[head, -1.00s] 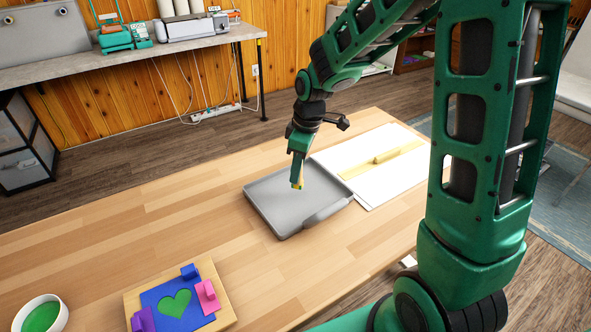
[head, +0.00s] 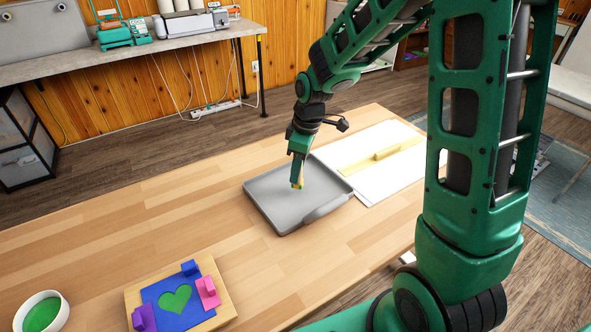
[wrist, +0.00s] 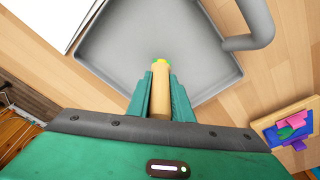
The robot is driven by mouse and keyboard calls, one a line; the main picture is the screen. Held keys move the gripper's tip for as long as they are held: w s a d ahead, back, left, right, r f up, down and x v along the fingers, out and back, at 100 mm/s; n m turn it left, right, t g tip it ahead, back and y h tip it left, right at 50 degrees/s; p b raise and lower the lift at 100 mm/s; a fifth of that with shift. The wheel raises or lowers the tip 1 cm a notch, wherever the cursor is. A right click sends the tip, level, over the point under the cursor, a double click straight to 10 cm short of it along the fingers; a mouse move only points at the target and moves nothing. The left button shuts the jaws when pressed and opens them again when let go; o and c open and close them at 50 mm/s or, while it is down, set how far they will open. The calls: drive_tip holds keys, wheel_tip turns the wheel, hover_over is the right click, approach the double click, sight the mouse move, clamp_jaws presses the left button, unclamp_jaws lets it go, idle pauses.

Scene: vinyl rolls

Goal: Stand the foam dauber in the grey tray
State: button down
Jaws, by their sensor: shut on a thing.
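My gripper (head: 297,184) is over the grey tray (head: 268,203), pointing down. It is shut on the foam dauber (wrist: 160,95), which has a tan wooden handle and a yellow-green tip. In the wrist view the dauber lies between the two green fingers, its tip facing the tray floor; the grey tray (wrist: 150,32) fills the area beyond it. In the head view only a small yellowish bit of the dauber shows at the fingertips. I cannot tell whether its tip touches the tray floor. No other thing shows in the tray.
A white sheet with a yellow strip and block (head: 388,153) lies beside the tray. At the front left are a wooden board (head: 222,299) with a blue stencil and several coloured blocks, and a white bowl (head: 62,318) of green paint. The table between is clear.

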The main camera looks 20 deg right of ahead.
drive_tip(key=shift+f, duration=0.15)
drive_tip(key=shift+f, duration=1.05)
drive_tip(key=shift+f, duration=0.15)
drive_tip(key=shift+c, duration=1.5)
unclamp_jaws()
drive_tip(key=shift+s+d+r, duration=0.15)
drive_tip(key=shift+d+r, duration=0.05)
drive_tip(key=shift+r, duration=1.3)
drive_tip(key=shift+s+d+r, duration=0.1)
drive_tip(key=shift+d+r, duration=0.05)
drive_tip(key=shift+r, duration=1.35)
drive_tip(key=shift+s+d+r, duration=0.15)
drive_tip(key=shift+d+r, duration=0.05)
drive_tip(key=shift+r, duration=1.3)
